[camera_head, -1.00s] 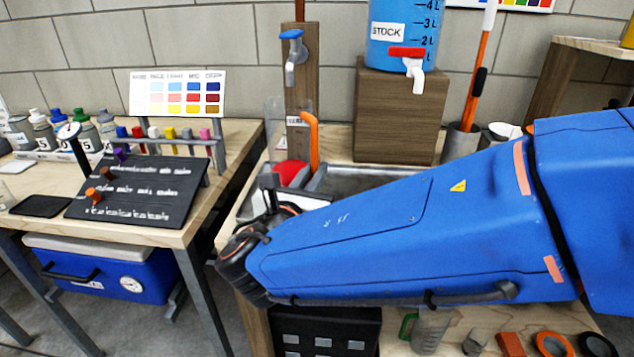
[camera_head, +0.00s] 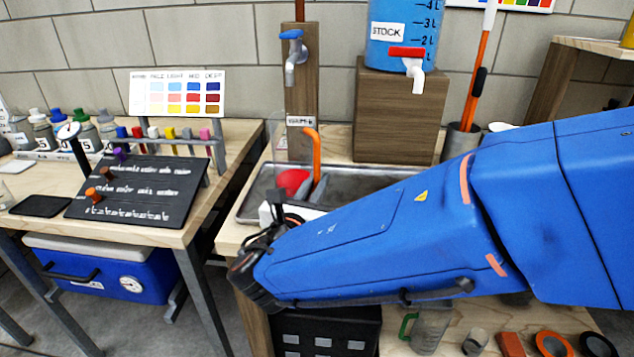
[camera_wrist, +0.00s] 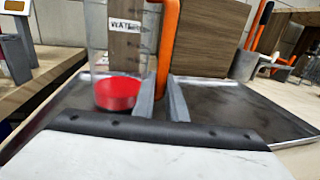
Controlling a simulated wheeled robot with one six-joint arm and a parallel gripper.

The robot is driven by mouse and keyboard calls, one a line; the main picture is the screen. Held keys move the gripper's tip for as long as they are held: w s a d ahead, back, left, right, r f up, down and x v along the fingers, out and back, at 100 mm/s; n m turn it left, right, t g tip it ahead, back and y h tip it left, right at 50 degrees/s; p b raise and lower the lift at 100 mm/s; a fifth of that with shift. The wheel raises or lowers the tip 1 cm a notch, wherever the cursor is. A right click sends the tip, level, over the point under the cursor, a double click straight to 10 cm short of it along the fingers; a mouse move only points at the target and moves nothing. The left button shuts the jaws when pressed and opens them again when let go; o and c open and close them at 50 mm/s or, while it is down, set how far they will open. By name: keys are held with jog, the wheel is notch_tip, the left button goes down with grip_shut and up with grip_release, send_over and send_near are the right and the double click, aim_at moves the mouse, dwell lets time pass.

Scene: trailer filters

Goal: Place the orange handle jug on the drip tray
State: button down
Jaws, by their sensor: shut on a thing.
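The orange handle jug (camera_wrist: 118,94) is clear-walled with red in its bottom, and it stands upright in the wrist view. Its orange handle (camera_wrist: 168,42) is between the grey fingers of my gripper (camera_wrist: 160,100), which is shut on it. In the head view, the handle (camera_head: 315,150) and the red bottom (camera_head: 293,181) show above my gripper's fingers (camera_head: 300,191). The drip tray (camera_head: 248,204) is a shallow metal tray on the bench, and the jug is over its left part. I cannot tell whether the jug's base touches the tray.
A wooden post with a blue-handled tap (camera_head: 293,50) stands behind the jug. A blue stock container (camera_head: 403,30) with a red-handled tap sits on a wooden block (camera_head: 398,115). A left table (camera_head: 175,234) holds a dark board and bottles. The tray's right part looks empty.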

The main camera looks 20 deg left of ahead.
jog(key=c, duration=1.8)
grip_release()
jog(key=shift+o, duration=0.2)
jog(key=shift+s+r, duration=0.15)
jog(key=s, duration=1.1)
jog(key=shift+s+d, duration=0.25)
jog(key=shift+s, duration=0.15)
